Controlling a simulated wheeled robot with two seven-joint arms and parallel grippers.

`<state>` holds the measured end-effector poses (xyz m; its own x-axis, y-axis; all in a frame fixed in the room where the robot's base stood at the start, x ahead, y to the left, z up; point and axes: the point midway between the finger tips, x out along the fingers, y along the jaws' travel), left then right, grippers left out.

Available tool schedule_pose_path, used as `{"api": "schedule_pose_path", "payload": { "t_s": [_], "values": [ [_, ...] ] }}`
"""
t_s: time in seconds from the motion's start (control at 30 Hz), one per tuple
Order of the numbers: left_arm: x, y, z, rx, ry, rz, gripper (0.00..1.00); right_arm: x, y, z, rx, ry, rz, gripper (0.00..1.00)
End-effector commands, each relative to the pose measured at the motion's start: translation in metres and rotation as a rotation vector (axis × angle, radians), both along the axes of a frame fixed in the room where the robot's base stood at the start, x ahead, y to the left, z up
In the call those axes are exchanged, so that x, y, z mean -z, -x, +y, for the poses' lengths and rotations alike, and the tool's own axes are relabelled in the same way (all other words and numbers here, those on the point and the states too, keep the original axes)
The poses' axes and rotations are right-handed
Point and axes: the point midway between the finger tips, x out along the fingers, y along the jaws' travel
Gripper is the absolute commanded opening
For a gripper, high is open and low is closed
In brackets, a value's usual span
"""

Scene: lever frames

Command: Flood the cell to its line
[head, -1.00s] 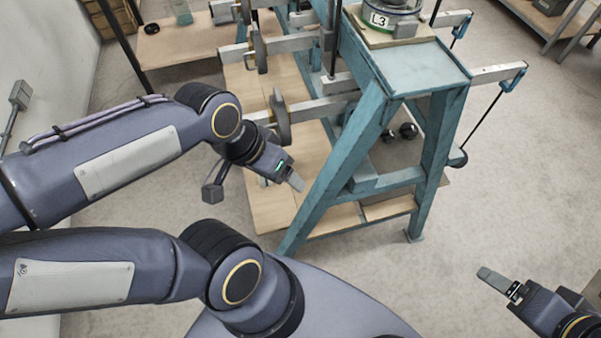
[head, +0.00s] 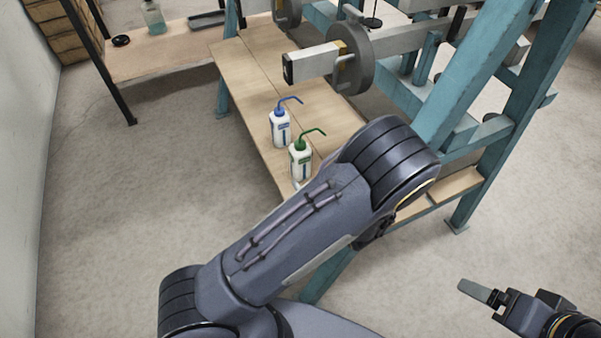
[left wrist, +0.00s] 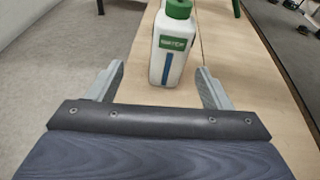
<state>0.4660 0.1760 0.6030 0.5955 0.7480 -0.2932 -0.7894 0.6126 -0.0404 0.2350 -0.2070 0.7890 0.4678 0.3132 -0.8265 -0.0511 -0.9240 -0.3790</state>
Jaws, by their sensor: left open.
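A white squeeze bottle with a green cap and bent green spout (head: 300,160) stands upright on the wooden shelf (head: 255,75); my left arm partly hides its base. In the left wrist view the green-capped bottle (left wrist: 174,50) has a green label reading WATER and a blue stripe. My left gripper (left wrist: 160,68) is open and empty, its fingertips to either side of the bottle's lower part; in the head view it is hidden behind my arm. A blue-capped bottle (head: 281,127) stands just behind. My right gripper (head: 482,292) is low at the right; its opening is unclear. No cell shows clearly.
A lever beam (head: 312,62) with a round grey weight (head: 351,58) overhangs the shelf near the bottles. Teal frame legs (head: 520,125) stand to the right. A side bench (head: 165,60) holds a glass bottle (head: 153,18). Floor at left is clear.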

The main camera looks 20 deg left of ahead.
Motion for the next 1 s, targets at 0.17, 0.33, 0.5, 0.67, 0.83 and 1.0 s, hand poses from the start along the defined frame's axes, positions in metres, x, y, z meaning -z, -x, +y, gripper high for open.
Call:
{"api": "schedule_pose_path", "payload": {
  "t_s": [0.17,0.33,0.5,0.67,0.83,1.0],
  "values": [
    [0.014,-0.009,-0.008,0.07,-0.057,0.007,0.73,0.009,0.0,0.0,0.0,0.0,0.0,0.85],
    [0.018,-0.017,0.002,0.068,-0.057,0.007,0.73,0.012,0.0,0.0,0.0,0.0,-0.001,0.85],
    [0.024,-0.03,0.017,0.066,-0.055,0.008,0.73,0.018,0.0,0.0,0.0,0.0,0.0,0.85],
    [0.029,-0.042,0.031,0.066,-0.054,0.008,0.73,0.024,0.0,0.0,0.0,0.0,0.0,0.85],
    [0.035,-0.055,0.046,0.066,-0.054,0.008,0.73,0.031,0.0,0.0,0.0,0.0,0.0,0.85],
    [0.038,-0.067,0.059,0.066,-0.054,0.008,0.73,0.037,0.0,0.0,0.0,0.0,0.0,0.85]
  ]
}}
